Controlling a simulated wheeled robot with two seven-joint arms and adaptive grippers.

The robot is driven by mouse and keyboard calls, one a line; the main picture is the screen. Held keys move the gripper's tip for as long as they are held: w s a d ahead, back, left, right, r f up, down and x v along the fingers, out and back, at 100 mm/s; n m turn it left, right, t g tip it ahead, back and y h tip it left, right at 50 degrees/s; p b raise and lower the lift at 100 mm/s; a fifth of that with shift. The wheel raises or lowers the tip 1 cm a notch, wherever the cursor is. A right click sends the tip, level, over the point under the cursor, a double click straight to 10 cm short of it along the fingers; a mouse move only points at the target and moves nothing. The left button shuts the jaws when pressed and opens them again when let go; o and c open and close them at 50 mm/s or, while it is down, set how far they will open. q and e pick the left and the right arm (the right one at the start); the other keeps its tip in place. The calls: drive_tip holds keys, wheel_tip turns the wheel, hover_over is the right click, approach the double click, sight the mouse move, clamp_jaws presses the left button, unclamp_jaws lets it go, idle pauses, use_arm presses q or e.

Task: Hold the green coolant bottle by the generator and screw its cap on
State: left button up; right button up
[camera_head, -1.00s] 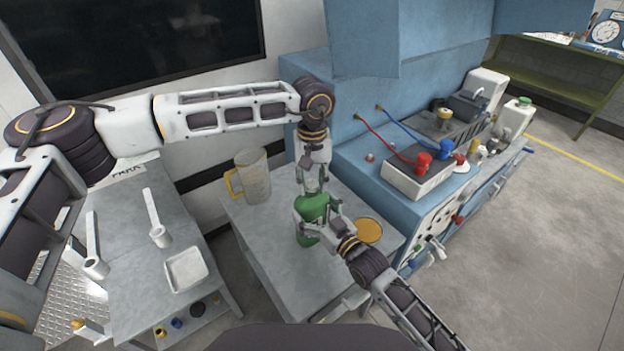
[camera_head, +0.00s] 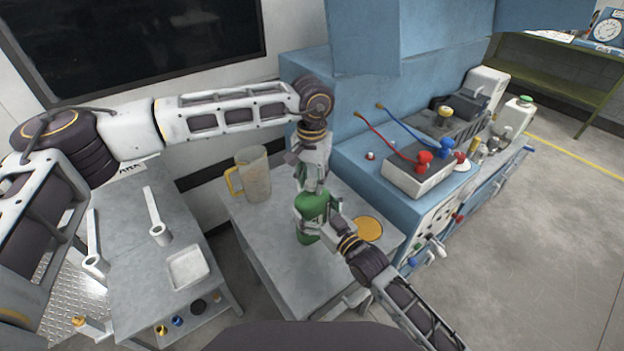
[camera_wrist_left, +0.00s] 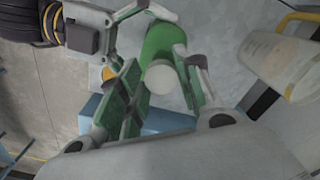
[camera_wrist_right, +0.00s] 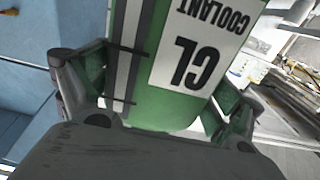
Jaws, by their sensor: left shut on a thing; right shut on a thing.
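My left gripper (camera_head: 313,187) points down at the bottle's top. In the left wrist view the white round cap (camera_wrist_left: 160,79) lies between the left gripper's fingers, in line with the bottle's top end (camera_wrist_left: 163,42). Whether its thread is seated cannot be seen.
A clear jug with a yellow handle (camera_head: 251,175) stands behind left of the bottle. A yellow disc (camera_head: 368,229) lies to its right. The blue generator (camera_head: 372,185) borders the table. A side table (camera_head: 150,255) at left holds tools and a square tray (camera_head: 188,268).

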use_arm(q)
drive_tip(key=m, duration=0.5)
drive_tip(key=shift+w+a, duration=0.1)
idle(0.3)
drive_tip(key=o, duration=0.7)
drive_tip(key=shift+r, duration=0.15)
drive_tip(key=shift+r, duration=2.1)
